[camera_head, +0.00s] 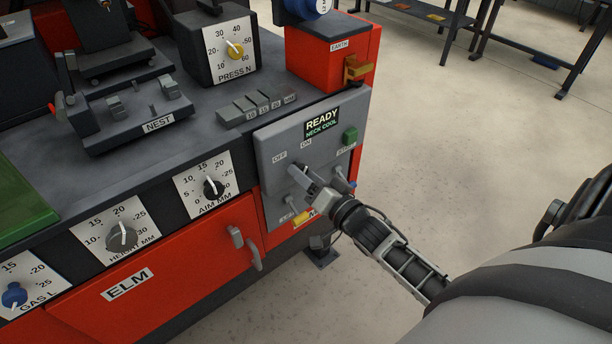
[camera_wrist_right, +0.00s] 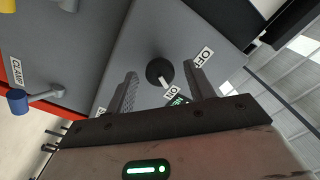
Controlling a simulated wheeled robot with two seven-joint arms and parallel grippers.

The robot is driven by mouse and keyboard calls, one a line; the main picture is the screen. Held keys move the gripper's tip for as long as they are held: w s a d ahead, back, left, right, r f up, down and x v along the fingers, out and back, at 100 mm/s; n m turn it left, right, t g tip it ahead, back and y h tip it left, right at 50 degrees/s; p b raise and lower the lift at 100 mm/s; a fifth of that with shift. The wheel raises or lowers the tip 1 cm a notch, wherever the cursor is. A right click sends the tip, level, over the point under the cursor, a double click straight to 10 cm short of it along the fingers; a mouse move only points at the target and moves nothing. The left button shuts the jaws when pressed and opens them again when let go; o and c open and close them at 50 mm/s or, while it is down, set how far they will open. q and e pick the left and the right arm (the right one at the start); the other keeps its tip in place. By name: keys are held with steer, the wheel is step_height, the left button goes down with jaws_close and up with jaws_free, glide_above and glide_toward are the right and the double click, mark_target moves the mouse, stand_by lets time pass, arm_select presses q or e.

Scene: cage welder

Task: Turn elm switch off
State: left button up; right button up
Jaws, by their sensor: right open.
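In the right wrist view, the switch (camera_wrist_right: 158,71) has a round black base and a pale lever (camera_wrist_right: 168,88) pointing to the ON label. My left gripper is not in view.
A READY display (camera_head: 322,122) and a green button (camera_head: 350,136) are on the panel. A blue-tipped CLAMP lever (camera_wrist_right: 18,101) and a yellow knob (camera_head: 302,216) sit low on it. A red EARTH box (camera_head: 325,62) stands behind. The floor at right is free.

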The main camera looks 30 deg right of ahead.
steer(key=shift+w, duration=0.25)
steer(key=c, duration=1)
steer(key=shift+o, duration=0.2)
steer(key=shift+n, duration=0.3)
steer(key=n+p, duration=0.3)
steer(key=n, duration=0.8)
steer(key=shift+n, duration=0.4)
